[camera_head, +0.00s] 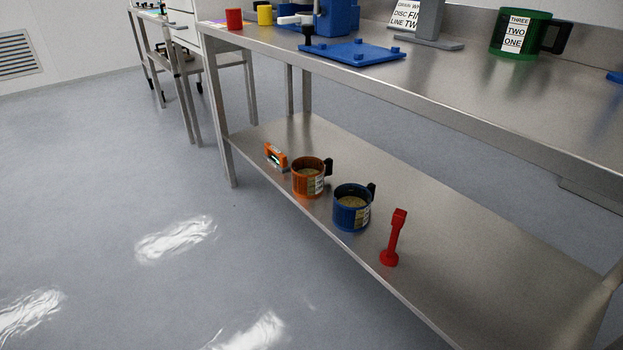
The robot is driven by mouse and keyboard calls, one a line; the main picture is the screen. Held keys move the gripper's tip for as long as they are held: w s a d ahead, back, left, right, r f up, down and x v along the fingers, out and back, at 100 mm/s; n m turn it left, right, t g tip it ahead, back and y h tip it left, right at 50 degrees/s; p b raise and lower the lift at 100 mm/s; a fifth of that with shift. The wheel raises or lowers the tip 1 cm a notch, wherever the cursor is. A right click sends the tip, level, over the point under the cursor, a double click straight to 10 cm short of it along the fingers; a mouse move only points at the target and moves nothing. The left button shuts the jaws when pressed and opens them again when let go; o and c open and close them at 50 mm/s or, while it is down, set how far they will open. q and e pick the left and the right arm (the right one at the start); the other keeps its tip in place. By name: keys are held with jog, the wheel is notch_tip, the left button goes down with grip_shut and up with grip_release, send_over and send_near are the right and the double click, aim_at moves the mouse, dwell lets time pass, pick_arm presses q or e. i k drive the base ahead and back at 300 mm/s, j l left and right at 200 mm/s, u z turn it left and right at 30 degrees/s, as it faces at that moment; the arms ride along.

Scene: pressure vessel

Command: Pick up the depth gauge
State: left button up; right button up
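An orange device with a small greenish window (275,156) lies at the left end of the steel table's lower shelf, close to its front edge. It looks like the depth gauge, but it is too small to read. A red tool (396,238) with a round foot and a thicker top stands farther right on the same shelf; I cannot tell for certain which of the two is the gauge. Neither of my grippers shows in this view.
On the lower shelf (460,270), an orange mug (309,179) and a blue mug (351,209) stand between them. The tabletop (430,75) above overhangs, bearing a blue plate (352,53) and a green labelled mug (518,36). Open grey floor (110,190) lies in front.

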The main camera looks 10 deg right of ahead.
aim_at(282, 164)
jog(key=i+j+z, duration=0.3)
jog(key=i+j, duration=1.95)
jog(key=i, duration=0.1)
